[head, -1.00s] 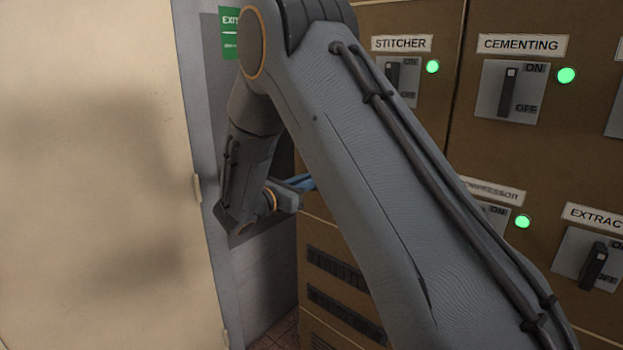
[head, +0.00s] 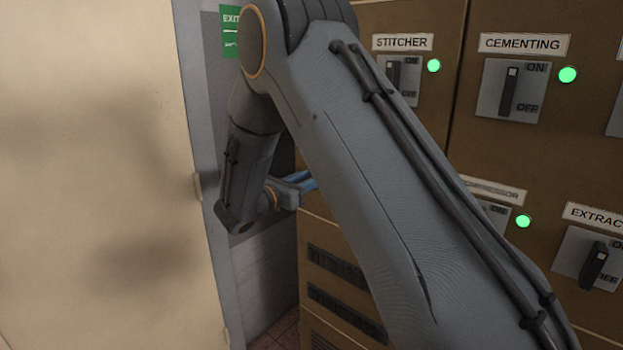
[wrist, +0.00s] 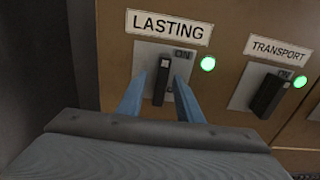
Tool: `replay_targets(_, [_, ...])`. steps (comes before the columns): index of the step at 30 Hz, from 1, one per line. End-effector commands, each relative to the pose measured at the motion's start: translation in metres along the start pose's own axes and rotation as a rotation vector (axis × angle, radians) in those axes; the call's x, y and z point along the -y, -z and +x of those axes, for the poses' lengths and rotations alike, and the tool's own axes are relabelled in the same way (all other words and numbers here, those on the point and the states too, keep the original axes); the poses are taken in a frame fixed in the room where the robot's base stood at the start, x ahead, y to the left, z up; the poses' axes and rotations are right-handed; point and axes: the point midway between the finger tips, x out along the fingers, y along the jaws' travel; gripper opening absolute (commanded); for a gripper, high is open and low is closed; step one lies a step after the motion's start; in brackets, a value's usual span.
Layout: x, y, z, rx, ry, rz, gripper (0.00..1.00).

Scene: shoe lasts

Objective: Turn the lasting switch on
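The lasting switch (wrist: 162,82) is in the wrist view, below a white "LASTING" label (wrist: 168,27). Its dark lever stands up with its pale tip at the top, level with the "ON" mark. The lamp (wrist: 208,63) beside it glows green. My gripper (wrist: 160,77) is open, with one blue finger on each side of the lever and narrow gaps visible. The lower part of the switch plate is partly hidden by the fingers.
A transport switch (wrist: 268,95) with a green lamp is close on the right. In the head view are the stitcher (head: 394,74), cementing (head: 511,90) and extraction (head: 594,264) switches. A pale panel (head: 90,180) fills the left side.

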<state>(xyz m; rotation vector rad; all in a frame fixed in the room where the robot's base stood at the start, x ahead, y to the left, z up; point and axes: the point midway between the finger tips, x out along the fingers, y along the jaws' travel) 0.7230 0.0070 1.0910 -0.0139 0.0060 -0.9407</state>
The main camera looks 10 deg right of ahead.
Motion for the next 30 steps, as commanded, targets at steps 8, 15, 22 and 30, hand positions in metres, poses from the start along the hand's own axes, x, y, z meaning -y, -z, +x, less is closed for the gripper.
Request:
replay_targets(8, [-0.001, 0.001, -0.017, -0.001, -0.002, 0.001, 0.33])
replay_targets(15, [-0.002, 0.002, -0.056, 0.0, -0.002, 0.0, 0.33])
replay_targets(22, [-0.002, 0.001, -0.076, 0.0, -0.001, 0.001, 0.33])
replay_targets(30, [-0.001, 0.0, -0.077, 0.0, 0.0, 0.0, 0.33])
